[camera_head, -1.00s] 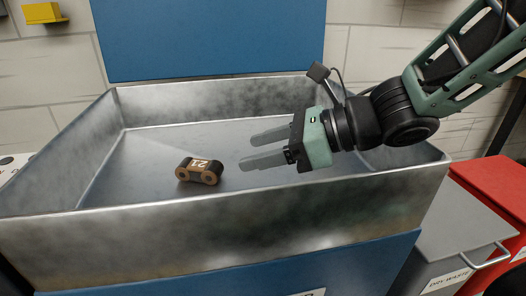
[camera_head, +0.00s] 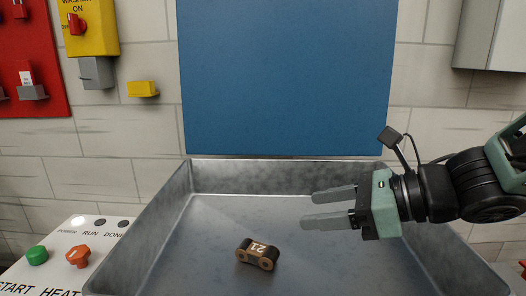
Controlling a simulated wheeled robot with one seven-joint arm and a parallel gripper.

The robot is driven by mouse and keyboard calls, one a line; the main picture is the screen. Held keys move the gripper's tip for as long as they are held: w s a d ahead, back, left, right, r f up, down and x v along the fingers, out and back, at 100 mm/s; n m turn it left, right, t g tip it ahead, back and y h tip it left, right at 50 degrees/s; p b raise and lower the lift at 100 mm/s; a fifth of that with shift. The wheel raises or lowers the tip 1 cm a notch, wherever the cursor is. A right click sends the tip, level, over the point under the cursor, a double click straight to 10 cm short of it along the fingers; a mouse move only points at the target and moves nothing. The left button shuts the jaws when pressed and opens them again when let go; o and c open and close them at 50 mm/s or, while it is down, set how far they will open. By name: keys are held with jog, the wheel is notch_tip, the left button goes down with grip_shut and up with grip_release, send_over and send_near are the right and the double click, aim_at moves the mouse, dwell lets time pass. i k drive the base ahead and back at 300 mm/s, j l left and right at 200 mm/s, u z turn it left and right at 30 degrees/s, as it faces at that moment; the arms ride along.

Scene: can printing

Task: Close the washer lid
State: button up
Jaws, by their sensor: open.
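The washer lid (camera_head: 285,80) is a flat blue panel standing upright at the back of the washer. The washer's metal basin (camera_head: 158,222) is open below it. A small brown and black part (camera_head: 258,253) marked 21 lies on the basin floor. My gripper (camera_head: 330,208) is open and empty, above the basin to the right of the part, with its fingers pointing left. It is in front of the lid's lower right and does not appear to touch it. The lid's top edge is out of view.
A control panel (camera_head: 70,262) with a green button (camera_head: 37,255) and an orange-red knob (camera_head: 78,256) is at the left. A yellow switch box (camera_head: 88,27) and a red board (camera_head: 32,65) hang on the tiled wall. A grey cabinet (camera_head: 490,35) is at the upper right.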

aim_at(258, 77)
jog(key=k+l, duration=0.1)
jog(key=l, duration=0.25)
jog(key=k+l, duration=0.1)
jog(key=l, duration=0.25)
jog(key=k+l, duration=0.1)
jog(key=l, duration=0.25)
jog(key=k+l, duration=0.1)
jog(key=l, duration=0.2)
